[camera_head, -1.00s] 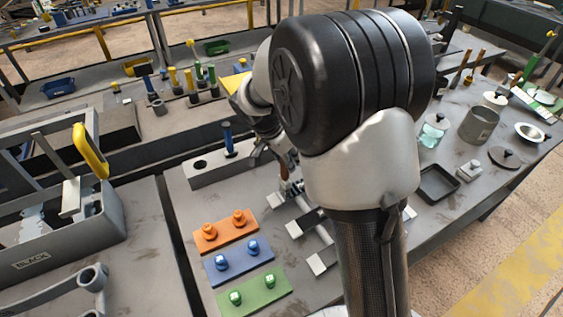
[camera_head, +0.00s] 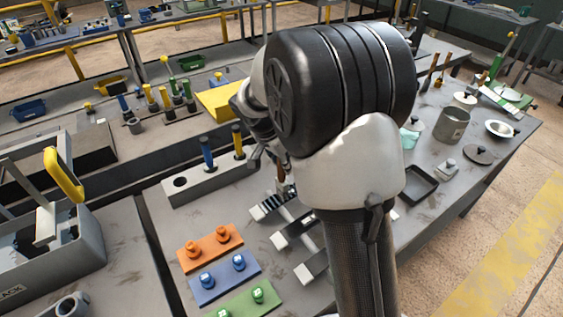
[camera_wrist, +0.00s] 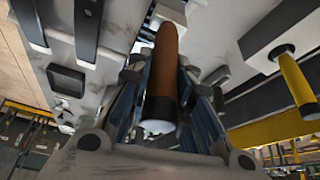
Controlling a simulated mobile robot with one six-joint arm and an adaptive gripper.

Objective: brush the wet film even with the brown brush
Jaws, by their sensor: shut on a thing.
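My gripper (camera_wrist: 165,100) is shut on the brown brush (camera_wrist: 163,70), whose handle stands between the fingers in the wrist view. The handle has a dark band and a pale end. In the head view my arm covers most of the gripper, and only a little of the brush shows below it. The brush sits over the far end of a striped grey strip (camera_head: 265,208). Two more grey strips with pale ends, a middle one (camera_head: 285,238) and a near one (camera_head: 306,270), lie in front. The bristles and any wet film cannot be made out.
A grey block (camera_head: 190,187) holding a blue handle (camera_head: 207,152) and a yellow handle (camera_head: 238,140) stands behind left. Orange (camera_head: 208,248), blue (camera_head: 225,280) and green (camera_head: 245,303) plates with knobs lie front left. A black tray (camera_head: 420,184) and several pots stand right.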

